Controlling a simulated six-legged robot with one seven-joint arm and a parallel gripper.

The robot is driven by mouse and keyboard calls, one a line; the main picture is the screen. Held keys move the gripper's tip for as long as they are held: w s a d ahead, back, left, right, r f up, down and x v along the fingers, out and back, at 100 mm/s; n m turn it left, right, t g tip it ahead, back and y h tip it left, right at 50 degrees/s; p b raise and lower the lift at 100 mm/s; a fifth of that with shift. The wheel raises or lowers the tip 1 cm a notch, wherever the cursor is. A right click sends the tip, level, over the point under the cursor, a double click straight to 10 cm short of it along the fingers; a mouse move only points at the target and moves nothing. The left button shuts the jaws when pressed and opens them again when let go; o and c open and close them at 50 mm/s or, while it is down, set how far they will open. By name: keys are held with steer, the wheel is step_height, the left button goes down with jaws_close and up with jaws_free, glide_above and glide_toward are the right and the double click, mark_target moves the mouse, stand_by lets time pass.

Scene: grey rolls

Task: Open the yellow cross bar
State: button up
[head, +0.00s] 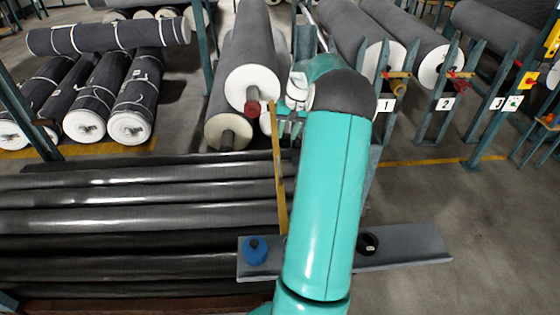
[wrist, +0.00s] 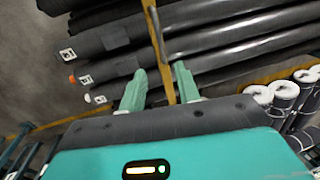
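The yellow cross bar (head: 279,180) is a narrow bar running along the right end of the stacked dark rolls in the head view, with my arm just to its right. In the wrist view the yellow cross bar (wrist: 156,35) runs down from the top edge and passes between my fingers in the picture. My gripper (wrist: 159,70) is open, one green finger on each side of the bar with gaps showing. I cannot tell how deep the bar sits between them. In the head view my gripper (head: 291,122) is small and partly hidden by my wrist.
Long dark rolls (head: 130,220) lie stacked at the left. A grey shelf plate (head: 405,245) holds a blue knob-like object (head: 255,251) and a black ring (head: 368,243). Large grey rolls (head: 253,60) and numbered teal posts (head: 435,105) stand behind. Floor at the right is clear.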

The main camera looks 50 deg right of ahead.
mark_target(279, 165)
steer(key=f, duration=0.4)
steer(key=w+a+f, duration=0.1)
steer(key=f, duration=0.4)
steer(key=w+f, duration=0.1)
steer(key=f, duration=0.3)
steer(key=shift+a+f, duration=0.2)
steer(key=shift+a, duration=0.15)
jaws_close()
